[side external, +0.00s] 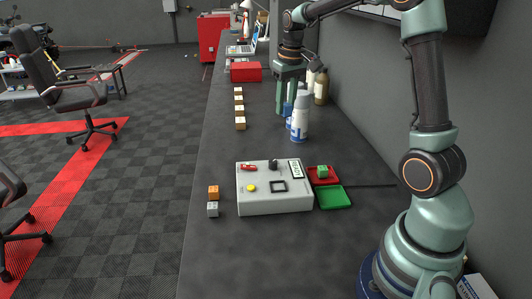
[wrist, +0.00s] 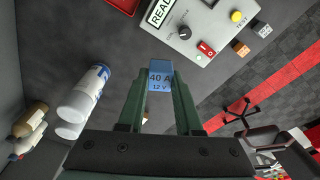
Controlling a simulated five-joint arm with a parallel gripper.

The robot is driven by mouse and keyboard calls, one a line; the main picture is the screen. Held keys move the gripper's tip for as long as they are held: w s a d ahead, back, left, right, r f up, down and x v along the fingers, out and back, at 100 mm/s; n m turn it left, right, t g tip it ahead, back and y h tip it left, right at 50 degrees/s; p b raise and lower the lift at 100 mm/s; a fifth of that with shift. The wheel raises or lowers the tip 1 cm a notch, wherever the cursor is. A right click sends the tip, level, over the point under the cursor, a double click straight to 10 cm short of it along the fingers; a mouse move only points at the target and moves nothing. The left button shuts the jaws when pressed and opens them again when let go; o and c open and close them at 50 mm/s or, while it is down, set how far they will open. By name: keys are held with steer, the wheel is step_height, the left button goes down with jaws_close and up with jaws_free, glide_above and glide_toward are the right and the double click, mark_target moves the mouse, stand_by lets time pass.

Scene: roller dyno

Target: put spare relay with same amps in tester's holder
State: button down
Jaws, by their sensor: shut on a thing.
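My gripper (side external: 286,108) is shut on a blue relay (wrist: 160,76) marked "40 A 12 V", held between the fingertips beside the white spray cans. In the side view the relay is at the fingers' lower ends, partly hidden. The tester (side external: 262,205) is a pale grey box nearer the base, with a black square holder (side external: 279,186) on top that looks empty. An orange relay (side external: 213,192) and a grey relay (side external: 212,210) stand left of the tester. A green relay (side external: 322,171) sits in the red tray (side external: 332,180).
A green tray (side external: 333,198) lies right of the tester. White spray cans (side external: 300,118) stand close to my gripper, with tan bottles (side external: 321,88) behind. A red box (side external: 245,72) is farther back. The bench between the relay row and the tester is clear.

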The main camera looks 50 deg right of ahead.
steer(key=d+f+m, duration=0.2)
steer(key=d+m, duration=0.1)
steer(key=d, duration=0.3)
step_height(320, 180, down, 14)
steer(key=shift+s+a+r, duration=0.1)
steer(key=shift+s+r, duration=0.05)
steer(key=shift+r, duration=0.05)
steer(key=shift+f, duration=2.4)
steer(key=shift+f, duration=0.1)
steer(key=c, duration=0.6)
jaws_free()
